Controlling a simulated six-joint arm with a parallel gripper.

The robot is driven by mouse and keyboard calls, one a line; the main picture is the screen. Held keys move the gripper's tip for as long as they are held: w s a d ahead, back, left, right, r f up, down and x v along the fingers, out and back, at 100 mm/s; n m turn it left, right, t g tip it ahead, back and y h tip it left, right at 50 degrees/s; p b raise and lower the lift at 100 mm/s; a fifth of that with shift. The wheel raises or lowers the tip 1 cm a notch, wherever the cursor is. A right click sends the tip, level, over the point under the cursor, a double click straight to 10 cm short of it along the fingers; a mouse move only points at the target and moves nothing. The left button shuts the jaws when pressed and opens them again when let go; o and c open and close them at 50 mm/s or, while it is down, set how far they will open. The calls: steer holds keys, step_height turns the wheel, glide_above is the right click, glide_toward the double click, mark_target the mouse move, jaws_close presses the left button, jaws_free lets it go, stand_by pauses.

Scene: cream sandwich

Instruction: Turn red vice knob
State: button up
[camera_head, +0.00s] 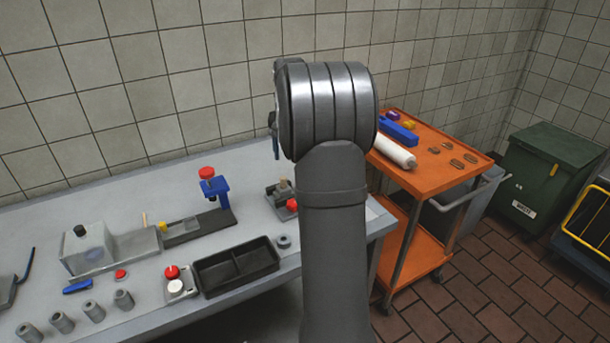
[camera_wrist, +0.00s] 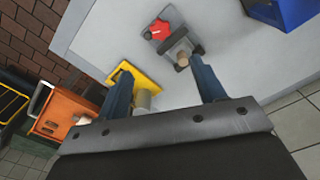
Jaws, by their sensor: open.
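The vice (camera_head: 279,191) is a small grey block on the bench, with a red knob (camera_head: 291,205) at its right front, beside my arm. In the wrist view the red knob (camera_wrist: 159,29) sits at the upper middle, on the vice's grey base (camera_wrist: 184,40) with a light brown peg near it. My gripper (camera_wrist: 160,66) is open, its two blue fingers spread, with the knob beyond the fingertips and not touched. In the head view my arm hides most of the gripper; a bluish finger edge shows at the wrist's left.
A yellow plate (camera_wrist: 146,78) and a pale cylinder (camera_wrist: 142,99) show near the left finger. A blue press with a red top (camera_head: 216,188) stands left of the vice. A black tray (camera_head: 236,266) lies in front. An orange cart (camera_head: 431,180) stands right of the bench.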

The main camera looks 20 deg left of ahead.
stand_by(0.3)
steer(key=s+d+f+n+t+y, duration=0.1)
steer(key=s+d+n+t+y, duration=0.2)
steer(key=d+n, duration=0.5)
steer(key=shift+n+g+y, duration=0.3)
steer(key=shift+n+y, duration=0.1)
steer(key=shift+y, duration=0.1)
steer(key=x, duration=1.2)
steer(key=a+x, duration=0.1)
steer(key=x, duration=0.5)
steer(key=shift+s+a, duration=0.1)
steer(key=shift+s, duration=0.3)
steer(key=c, duration=1)
steer(key=shift+r+m, duration=0.1)
steer(key=shift+m, duration=0.3)
